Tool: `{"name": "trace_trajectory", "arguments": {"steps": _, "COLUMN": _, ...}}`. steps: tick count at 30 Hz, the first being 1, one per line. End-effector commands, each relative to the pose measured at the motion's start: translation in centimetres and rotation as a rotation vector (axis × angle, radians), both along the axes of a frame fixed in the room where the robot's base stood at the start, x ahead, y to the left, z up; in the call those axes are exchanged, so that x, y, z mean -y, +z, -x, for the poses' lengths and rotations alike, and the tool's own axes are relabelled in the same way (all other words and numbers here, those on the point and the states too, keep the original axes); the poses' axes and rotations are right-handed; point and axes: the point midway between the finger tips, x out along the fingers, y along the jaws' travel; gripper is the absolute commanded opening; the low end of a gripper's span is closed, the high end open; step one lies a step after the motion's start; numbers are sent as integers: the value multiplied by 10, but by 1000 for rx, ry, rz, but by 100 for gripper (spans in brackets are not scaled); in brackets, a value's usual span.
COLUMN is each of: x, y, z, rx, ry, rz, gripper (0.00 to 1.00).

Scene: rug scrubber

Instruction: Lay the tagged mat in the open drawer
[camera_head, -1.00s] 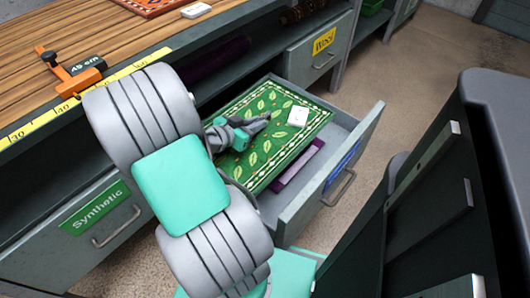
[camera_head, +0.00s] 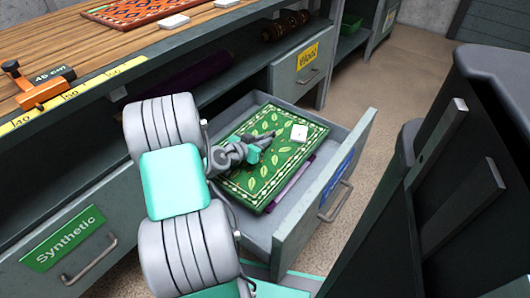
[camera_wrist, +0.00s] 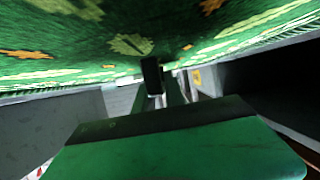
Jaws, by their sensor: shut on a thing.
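The green mat (camera_head: 285,160) has a leaf pattern, a patterned border and a white tag (camera_head: 299,132) near its far corner. It lies over the open drawer (camera_head: 303,220), roughly level, within the drawer's outline in the head view. I cannot tell whether it touches what is below. My gripper (camera_head: 262,139) is shut on the mat at its left side; the fingertips are partly hidden. In the wrist view the mat (camera_wrist: 130,45) fills the top, with a dark finger (camera_wrist: 152,75) against it. The drawer has a blue label (camera_head: 340,172) on its front.
A purple strip (camera_head: 290,185) shows beside the mat inside the drawer. The Synthetic drawer (camera_head: 75,245) and the Wool drawer (camera_head: 300,75) are shut. The wooden counter (camera_head: 110,45) is above left. A dark cart-like object (camera_head: 440,180) stands close on the right.

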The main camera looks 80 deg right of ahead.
Motion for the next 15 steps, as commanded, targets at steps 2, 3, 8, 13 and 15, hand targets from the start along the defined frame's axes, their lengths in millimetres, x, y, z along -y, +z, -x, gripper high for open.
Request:
{"name": "trace_trajectory", "arguments": {"steps": 2, "x": 5, "y": -6, "z": 1, "rx": 1, "ry": -1, "rz": 3, "gripper": 0}}
{"name": "trace_trajectory", "arguments": {"steps": 3, "x": 8, "y": -10, "z": 2, "rx": 0, "ry": 0, "rz": 2, "gripper": 0}}
{"name": "trace_trajectory", "arguments": {"steps": 8, "x": 11, "y": -41, "z": 3, "rx": -1, "ry": 1, "rz": 1, "gripper": 0}}
{"name": "trace_trajectory", "arguments": {"steps": 13, "x": 11, "y": -41, "z": 2, "rx": 0, "ry": 1, "rz": 4, "gripper": 0}}
{"name": "trace_trajectory", "arguments": {"steps": 15, "x": 11, "y": -41, "z": 2, "rx": 0, "ry": 1, "rz": 3, "gripper": 0}}
